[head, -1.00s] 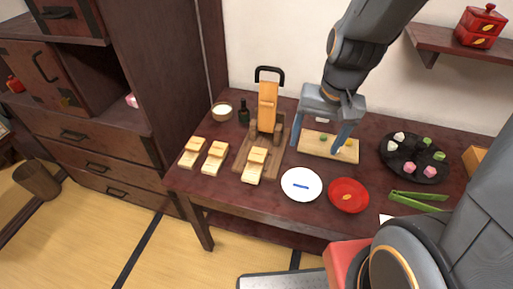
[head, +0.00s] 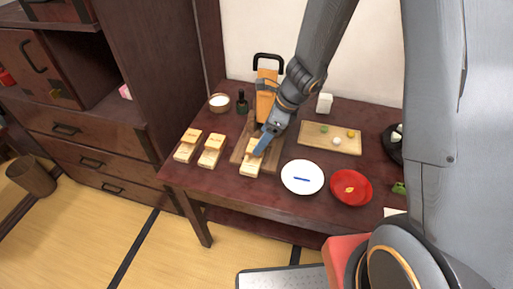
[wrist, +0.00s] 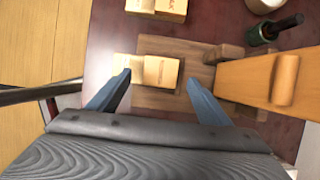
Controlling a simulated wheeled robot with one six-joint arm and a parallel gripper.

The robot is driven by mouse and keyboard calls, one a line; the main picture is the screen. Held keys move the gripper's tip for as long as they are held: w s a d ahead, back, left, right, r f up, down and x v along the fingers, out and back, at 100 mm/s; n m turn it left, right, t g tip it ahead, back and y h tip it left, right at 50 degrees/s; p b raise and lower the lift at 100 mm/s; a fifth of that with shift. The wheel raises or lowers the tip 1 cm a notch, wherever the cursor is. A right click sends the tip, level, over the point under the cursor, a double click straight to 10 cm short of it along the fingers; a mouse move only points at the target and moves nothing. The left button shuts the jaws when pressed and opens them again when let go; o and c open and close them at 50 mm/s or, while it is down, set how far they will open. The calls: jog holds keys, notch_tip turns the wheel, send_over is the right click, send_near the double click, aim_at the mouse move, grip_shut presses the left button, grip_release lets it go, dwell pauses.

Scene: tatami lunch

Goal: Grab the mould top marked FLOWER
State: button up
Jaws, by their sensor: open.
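Three pale wooden moulds with raised, marked tops stand at the table's left: the left one (head: 187,147), the middle one (head: 212,150) and the right one (head: 251,166). The right one stands on the brown press base. Their lettering is too small to read, so I cannot tell which is FLOWER. My gripper (head: 264,139) is open above the right mould, partly hiding it. In the wrist view, that mould's marked top (wrist: 161,71) lies between and beyond my open fingertips (wrist: 158,78), with no grip on it.
The press lever (head: 266,105) rises just behind my gripper, and shows at the right in the wrist view (wrist: 240,78). A bottle (head: 242,102) and bowl (head: 219,103) stand behind. A white plate (head: 302,188), red plate (head: 351,195) and sweets board (head: 315,146) lie right.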

jog(key=shift+x, duration=1.95)
jog(key=shift+d, duration=0.2)
jog(key=c, duration=1.2)
jog(key=shift+r, duration=0.1)
